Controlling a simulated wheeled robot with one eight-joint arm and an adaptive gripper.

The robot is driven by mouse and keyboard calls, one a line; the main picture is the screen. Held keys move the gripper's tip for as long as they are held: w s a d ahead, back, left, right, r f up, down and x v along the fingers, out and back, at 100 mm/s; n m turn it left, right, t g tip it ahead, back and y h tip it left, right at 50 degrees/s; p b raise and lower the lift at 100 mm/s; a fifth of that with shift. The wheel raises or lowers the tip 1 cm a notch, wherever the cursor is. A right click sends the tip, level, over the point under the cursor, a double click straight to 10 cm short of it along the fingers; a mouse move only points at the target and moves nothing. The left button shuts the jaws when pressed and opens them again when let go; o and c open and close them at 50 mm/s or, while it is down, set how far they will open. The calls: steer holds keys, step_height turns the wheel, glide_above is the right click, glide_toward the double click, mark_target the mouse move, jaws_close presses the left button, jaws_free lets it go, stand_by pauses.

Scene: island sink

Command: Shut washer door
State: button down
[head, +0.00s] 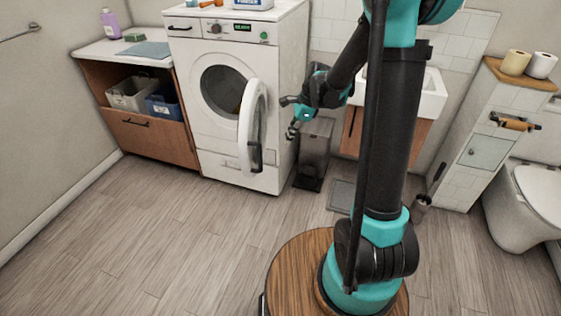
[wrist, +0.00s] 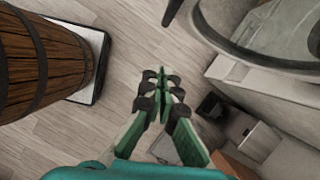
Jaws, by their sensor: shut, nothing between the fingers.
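The white washer (head: 215,150) stands against the back wall with a green READY display. Its round door (head: 246,128) is swung wide open, seen nearly edge-on, hinged at the right of the dark drum opening (head: 222,88). The door's rim and glass also show at the upper right in the wrist view (wrist: 275,25). My gripper (head: 293,120) is just right of the door, apart from it. In the wrist view my gripper (wrist: 158,78) has its fingers together with nothing between them, pointing over the floor.
A grey pedal bin (head: 314,150) stands right of the washer, below my gripper. A wooden cabinet with baskets (head: 150,138) is at the left. A sink (head: 432,95) and a toilet (head: 535,195) are at the right. The floor before the washer is clear.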

steer(key=a+f, duration=0.7)
steer(key=f, duration=0.2)
steer(key=shift+a+f, duration=0.2)
steer(key=shift+a, duration=0.1)
steer(key=shift+s+a, duration=0.1)
steer(key=shift+a, duration=0.05)
